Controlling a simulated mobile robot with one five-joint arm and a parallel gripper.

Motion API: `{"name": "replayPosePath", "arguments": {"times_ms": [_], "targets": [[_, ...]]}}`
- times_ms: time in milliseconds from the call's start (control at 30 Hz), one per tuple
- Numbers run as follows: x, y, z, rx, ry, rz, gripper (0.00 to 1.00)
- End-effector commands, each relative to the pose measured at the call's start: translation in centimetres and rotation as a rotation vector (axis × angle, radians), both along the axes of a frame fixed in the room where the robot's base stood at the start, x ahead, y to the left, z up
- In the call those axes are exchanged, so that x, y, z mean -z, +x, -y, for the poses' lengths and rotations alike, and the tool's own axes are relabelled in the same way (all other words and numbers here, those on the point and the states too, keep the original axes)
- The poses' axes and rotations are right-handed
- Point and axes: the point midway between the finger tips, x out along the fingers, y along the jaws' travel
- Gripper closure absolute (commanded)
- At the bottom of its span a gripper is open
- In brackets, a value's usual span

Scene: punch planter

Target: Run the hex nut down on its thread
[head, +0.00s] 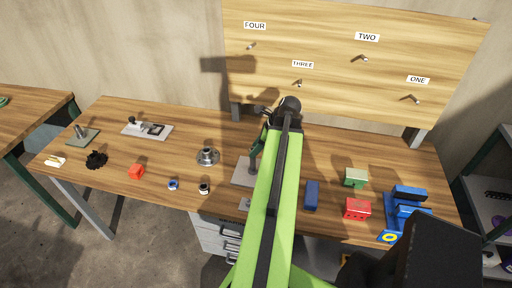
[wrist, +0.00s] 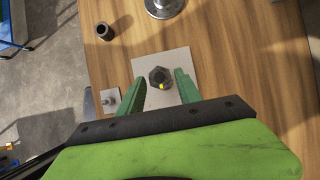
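In the wrist view a dark hex nut (wrist: 157,75) with a yellow mark sits near the middle of a light square plate (wrist: 180,60). In the head view the plate (head: 241,175) shows partly, and my arm hides the nut. My gripper (wrist: 161,78) has its two green fingers spread, one on each side of the nut in the wrist view, with gaps between. In the head view a green finger hangs above the plate. I cannot tell the exact height of the fingers over the nut, nor how far down its thread the nut is.
A small plate with a stud (wrist: 109,101) lies left of the square plate. A round metal flange (head: 207,156) and a dark ring (head: 204,188) stand nearby. A blue block (head: 312,195), a red block (head: 357,209) and a blue vise-like piece (head: 405,207) are to the right. A labelled board (head: 330,60) rises behind.

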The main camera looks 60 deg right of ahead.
Motion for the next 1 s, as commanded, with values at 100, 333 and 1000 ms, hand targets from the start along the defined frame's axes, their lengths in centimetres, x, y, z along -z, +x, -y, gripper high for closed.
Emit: {"name": "replayPosePath", "arguments": {"times_ms": [100,333,1000], "targets": [[0.0,0.0,0.0,0.000,0.000,0.000,0.55],[0.0,0.0,0.0,0.000,0.000,0.000,0.33],[-8.8,-3.9,1.3,0.003,0.001,0.000,0.33]]}}
